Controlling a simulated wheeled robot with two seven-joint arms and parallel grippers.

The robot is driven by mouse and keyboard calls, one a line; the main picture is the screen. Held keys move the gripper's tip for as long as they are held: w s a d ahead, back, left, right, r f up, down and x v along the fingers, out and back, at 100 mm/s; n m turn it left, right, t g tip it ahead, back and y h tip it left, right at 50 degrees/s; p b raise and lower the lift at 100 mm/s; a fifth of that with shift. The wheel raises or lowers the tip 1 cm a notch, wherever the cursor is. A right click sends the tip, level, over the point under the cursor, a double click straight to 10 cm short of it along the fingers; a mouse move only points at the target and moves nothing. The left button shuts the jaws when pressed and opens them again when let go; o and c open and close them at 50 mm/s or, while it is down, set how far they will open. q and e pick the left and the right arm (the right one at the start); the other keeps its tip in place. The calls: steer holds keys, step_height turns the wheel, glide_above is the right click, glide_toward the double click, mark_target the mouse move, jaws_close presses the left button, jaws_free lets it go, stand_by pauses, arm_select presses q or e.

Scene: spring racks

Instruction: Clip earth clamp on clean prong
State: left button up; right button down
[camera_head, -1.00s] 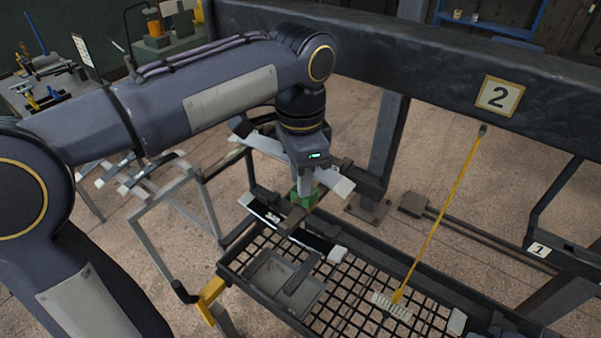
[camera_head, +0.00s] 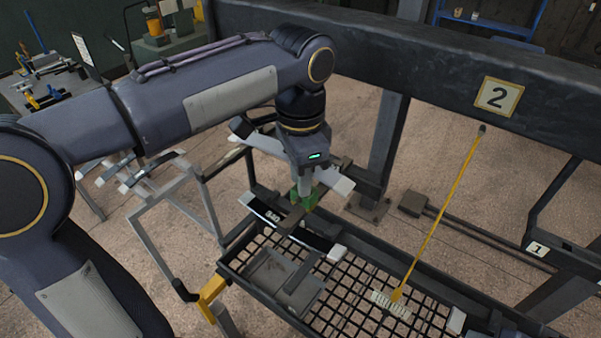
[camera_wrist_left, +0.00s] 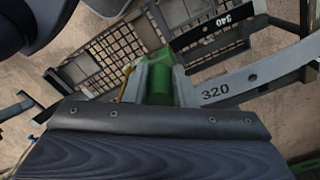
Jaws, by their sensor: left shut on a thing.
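My left gripper (camera_head: 306,184) points down over the near rack and is shut on the green earth clamp (camera_head: 307,199). In the left wrist view the clamp (camera_wrist_left: 158,84) sits between the two grey fingers (camera_wrist_left: 160,80). I cannot tell which part is the clean prong. My right gripper is not in view.
The dark leaf marked 340 (camera_head: 268,214) lies below the gripper; a pale leaf marked 320 (camera_wrist_left: 235,88) is close beside the fingers. A mesh basket (camera_head: 345,295) holds a grey tray (camera_head: 270,268).

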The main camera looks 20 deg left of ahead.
arm_select(q)
steer(key=shift+f+b, duration=0.4)
steer(key=shift+f, duration=0.35)
steer(key=o, duration=1)
steer(key=shift+c, duration=0.2)
step_height(320, 180, up, 8)
steer(key=shift+f, duration=0.1)
steer(key=s+a+f+n+t+h+b, duration=0.1)
steer(key=s+a+f+n+t+h, duration=0.1)
steer(key=s+a+f+n, duration=0.2)
steer(key=s+a+f+n+t+h+b, duration=0.1)
steer(key=s+a+f+n+t, duration=0.2)
steer(key=s+f+n, duration=0.5)
steer(key=s+a+f, duration=0.1)
steer(key=s+f, duration=0.2)
steer(key=f, duration=0.5)
steer(key=shift+s+a+f+n+t+h, duration=0.2)
steer(key=shift+s+a+n+t+h, duration=0.1)
steer(key=shift+s+h, duration=0.1)
